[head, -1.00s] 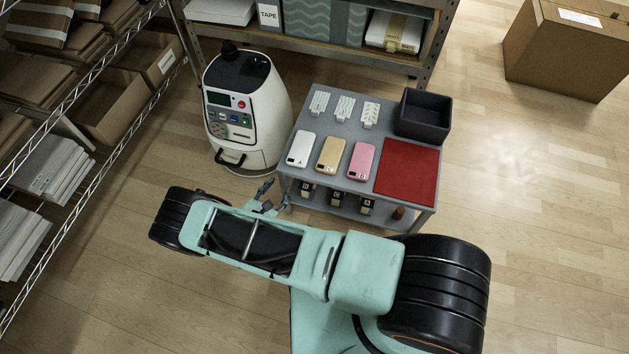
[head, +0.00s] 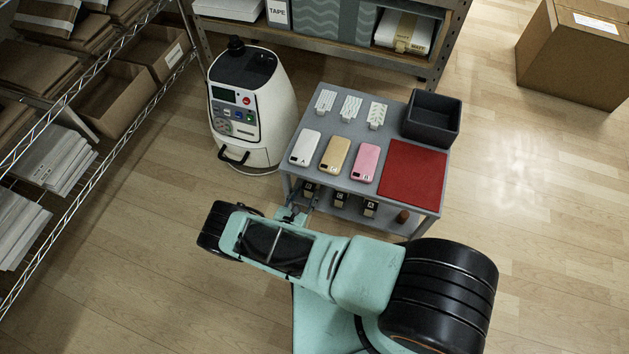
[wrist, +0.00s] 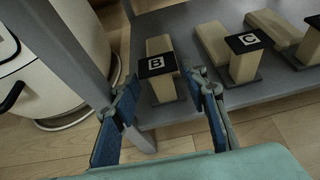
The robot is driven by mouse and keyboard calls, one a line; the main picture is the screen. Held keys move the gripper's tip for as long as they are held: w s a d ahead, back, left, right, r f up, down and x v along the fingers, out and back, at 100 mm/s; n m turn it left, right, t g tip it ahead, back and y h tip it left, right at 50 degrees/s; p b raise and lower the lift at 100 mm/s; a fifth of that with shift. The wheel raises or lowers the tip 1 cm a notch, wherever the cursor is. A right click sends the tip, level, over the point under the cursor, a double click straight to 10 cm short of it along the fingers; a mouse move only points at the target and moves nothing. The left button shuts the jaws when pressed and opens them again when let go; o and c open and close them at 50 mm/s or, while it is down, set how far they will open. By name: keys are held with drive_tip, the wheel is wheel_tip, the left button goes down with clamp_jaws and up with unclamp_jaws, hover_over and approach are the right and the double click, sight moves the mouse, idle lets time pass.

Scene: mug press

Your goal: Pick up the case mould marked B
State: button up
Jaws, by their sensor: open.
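The case mould marked B (wrist: 160,88) stands on the lower shelf (wrist: 180,112) of the grey cart, a beige block with a black plate lettered B on top. In the head view mould B (head: 309,188) is the leftmost of the row under the tabletop. My gripper (wrist: 164,92) is open, its blue fingers to the left and right of mould B in the wrist picture and nearer the camera. I cannot tell whether they touch it. In the head view my gripper (head: 297,213) is at the cart's front left, partly hidden by my arm.
Mould C (wrist: 246,58) stands right of B, with another mould (wrist: 308,45) beyond. A cart leg (wrist: 75,45) rises left of B. The tabletop bears phone cases, a red mat (head: 412,172) and a dark bin (head: 432,118). A white machine (head: 252,110) stands left.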

drive_tip(key=b+x, duration=0.1)
drive_tip(key=x, duration=0.4)
drive_tip(key=shift+b, duration=0.4)
clamp_jaws()
